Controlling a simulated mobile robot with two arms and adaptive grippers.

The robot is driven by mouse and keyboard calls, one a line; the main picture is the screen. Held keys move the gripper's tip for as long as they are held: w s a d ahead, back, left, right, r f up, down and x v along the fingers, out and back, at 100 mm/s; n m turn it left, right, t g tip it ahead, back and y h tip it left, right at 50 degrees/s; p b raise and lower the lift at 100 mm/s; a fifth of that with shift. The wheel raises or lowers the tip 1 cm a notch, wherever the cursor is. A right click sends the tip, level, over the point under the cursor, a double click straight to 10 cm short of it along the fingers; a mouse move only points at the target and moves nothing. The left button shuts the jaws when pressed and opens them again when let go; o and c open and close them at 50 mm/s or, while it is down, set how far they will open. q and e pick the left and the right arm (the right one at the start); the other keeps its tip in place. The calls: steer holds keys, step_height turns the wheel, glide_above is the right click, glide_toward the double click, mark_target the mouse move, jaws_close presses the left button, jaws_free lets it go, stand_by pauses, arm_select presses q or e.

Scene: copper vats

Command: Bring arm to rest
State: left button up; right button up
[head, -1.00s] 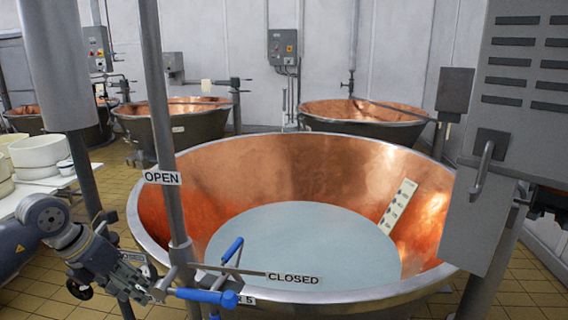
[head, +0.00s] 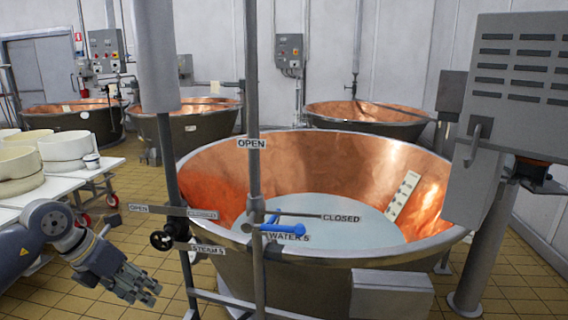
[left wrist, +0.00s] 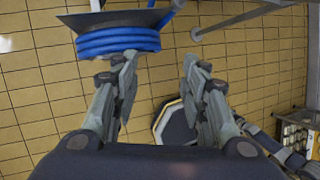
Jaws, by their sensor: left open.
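My left arm (head: 45,222) comes in from the left. Its gripper (head: 150,290) is open and empty, low over the tiled floor, left of the nearest copper vat (head: 300,155). In the left wrist view its two fingers (left wrist: 160,68) stand apart with floor between them. The blue-handled water valve (head: 283,230) on the vertical pipe is up and to the right of the gripper, apart from it. My right gripper does not show.
A white table (head: 105,168) with round white moulds (head: 65,150) stands at the left. A steam pipe with a black handwheel (head: 162,240) stands before the vat. A blue hose coil (left wrist: 118,42) hangs beside the gripper. Tiled floor (head: 135,195) shows between table and pipes.

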arm_select(q)
steer(key=w+d+f+n+t+h, duration=0.2)
steer(key=w+d+f+n+h, duration=0.15)
steer(key=d+f+h, duration=0.2)
steer(key=w+d+f+n+t+h, duration=0.1)
steer(key=w+d+f+n+h, duration=0.2)
steer(key=d+f+n+h, duration=0.25)
steer(key=s+a+f+n+t+y, duration=0.25)
steer(key=f+n, duration=0.35)
steer(key=f, duration=0.3)
steer(key=s+a+f+n+t+y, duration=0.15)
steer(key=f+n+y, duration=0.3)
steer(key=f, duration=0.55)
steer(key=s+a+f+n+t+y, duration=0.2)
steer(key=f+n+y, duration=0.1)
steer(key=f+n, duration=0.5)
steer(key=s+a+f+n+g+y, duration=0.2)
steer(key=s+f+n+g+y, duration=0.35)
steer(key=s+f, duration=1.7)
steer(key=s+d+f+n+g, duration=0.2)
steer(key=s+f+g, duration=0.1)
steer(key=s, duration=0.9)
steer(key=s+d+f+n+g, duration=0.2)
steer(key=s+f+g, duration=0.1)
steer(key=s, duration=1)
steer(key=shift+s+d, duration=0.15)
steer(key=shift+s, duration=0.05)
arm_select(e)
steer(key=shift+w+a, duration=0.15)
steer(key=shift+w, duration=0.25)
